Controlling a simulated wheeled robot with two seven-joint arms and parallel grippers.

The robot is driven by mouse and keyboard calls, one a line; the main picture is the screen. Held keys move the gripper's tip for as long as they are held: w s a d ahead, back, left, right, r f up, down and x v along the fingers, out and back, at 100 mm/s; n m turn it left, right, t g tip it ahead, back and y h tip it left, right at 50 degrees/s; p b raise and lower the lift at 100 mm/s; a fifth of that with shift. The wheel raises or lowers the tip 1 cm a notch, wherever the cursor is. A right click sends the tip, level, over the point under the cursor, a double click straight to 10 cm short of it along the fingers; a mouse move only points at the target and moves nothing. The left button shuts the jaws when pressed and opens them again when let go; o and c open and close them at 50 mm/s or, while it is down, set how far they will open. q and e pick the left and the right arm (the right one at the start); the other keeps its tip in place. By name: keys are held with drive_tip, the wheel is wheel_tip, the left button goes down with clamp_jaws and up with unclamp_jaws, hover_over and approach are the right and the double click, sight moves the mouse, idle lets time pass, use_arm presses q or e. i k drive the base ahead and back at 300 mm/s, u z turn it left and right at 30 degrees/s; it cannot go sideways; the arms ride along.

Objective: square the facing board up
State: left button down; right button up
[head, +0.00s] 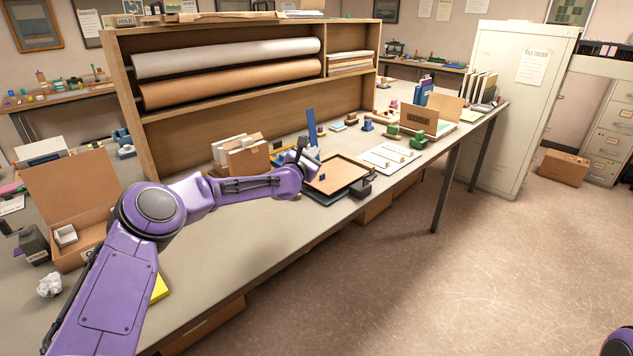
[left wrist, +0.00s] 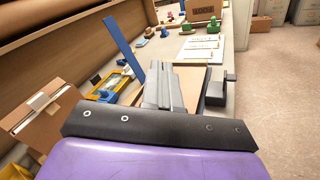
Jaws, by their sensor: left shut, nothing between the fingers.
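A tan board with a dark rim (head: 345,171) lies flat on the workbench, apparently on a darker base, and may be the facing board. It sits at a slant in the head view, and its near left part is hidden by my left gripper (head: 298,160). My left gripper is shut and empty over or beside the board's left corner; I cannot tell if it touches. In the left wrist view its closed fingers (left wrist: 172,85) point forward, with part of the tan board (left wrist: 191,88) to their right. My right gripper is out of view.
A blue upright strip (head: 311,128) stands just behind the gripper. A cardboard organiser (head: 249,160) is to its left, and a small dark block (head: 361,188) is at the board's right edge. White sheets (head: 389,157) lie farther right. The front-left benchtop is mostly clear.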

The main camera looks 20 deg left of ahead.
sight(334, 175)
drive_tip(key=i, duration=1)
